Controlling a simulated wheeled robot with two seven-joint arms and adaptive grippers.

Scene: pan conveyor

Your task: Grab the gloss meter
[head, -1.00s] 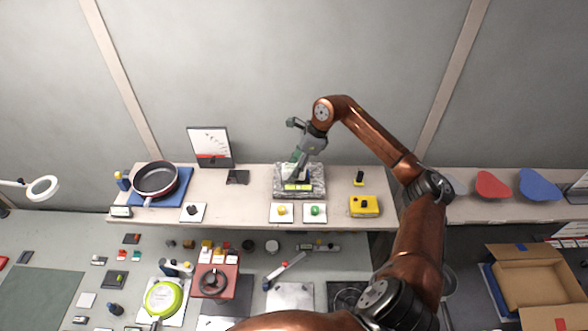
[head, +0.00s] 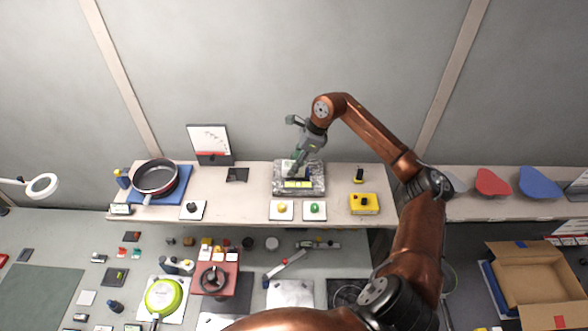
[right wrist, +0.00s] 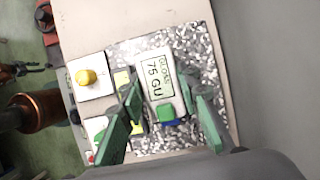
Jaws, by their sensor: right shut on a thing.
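The gloss meter (right wrist: 160,84) is a pale box with a display reading "GLOSS 75 GU" and a blue and green part at one end. It is at the speckled stone plate (head: 318,187) on the bench; I cannot tell whether it touches the plate. My right gripper (head: 295,171) reaches down over the plate from above. In the right wrist view, the green fingers of my right gripper (right wrist: 164,91) are on both sides of the meter, shut on it. In the head view the gripper hides most of the meter. My left gripper is not in view.
White pads with a yellow button (head: 282,207) and a green button (head: 314,207) lie in front of the plate. A yellow box (head: 363,204) stands to the right, a black pan (head: 155,177) on the left. A display panel (head: 210,142) stands at the back.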

